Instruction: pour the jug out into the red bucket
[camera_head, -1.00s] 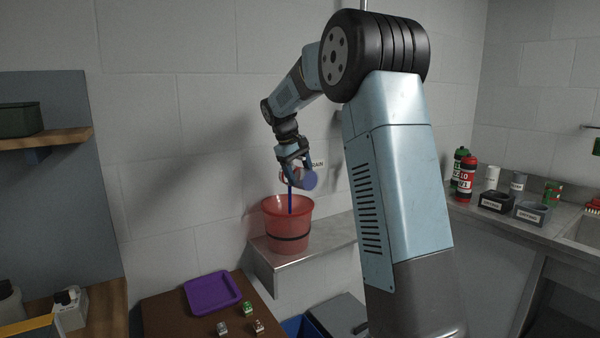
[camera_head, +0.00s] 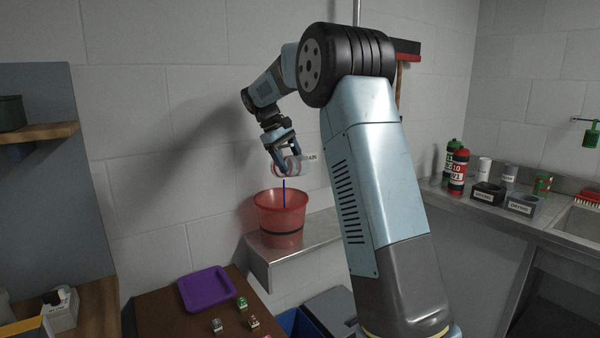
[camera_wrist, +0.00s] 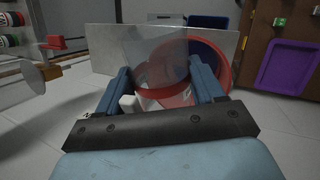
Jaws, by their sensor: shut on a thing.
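The red bucket (camera_head: 281,222) stands upright on a metal shelf in the head view, with a dark band round it. My gripper (camera_head: 283,156) is above the bucket, shut on the jug (camera_head: 291,166), a small see-through vessel tipped onto its side. A thin blue stream (camera_head: 284,192) runs from the jug down into the bucket. In the wrist view the jug (camera_wrist: 160,72) is between my gripper's fingers (camera_wrist: 165,85), and the bucket (camera_wrist: 208,62) shows behind it. The level inside the bucket is hidden.
The metal shelf (camera_head: 318,236) has bare room right of the bucket. A brown table (camera_head: 172,309) below holds a purple tray (camera_head: 207,288) and several small blocks. At right, a counter (camera_head: 440,196) carries bottles and dark boxes.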

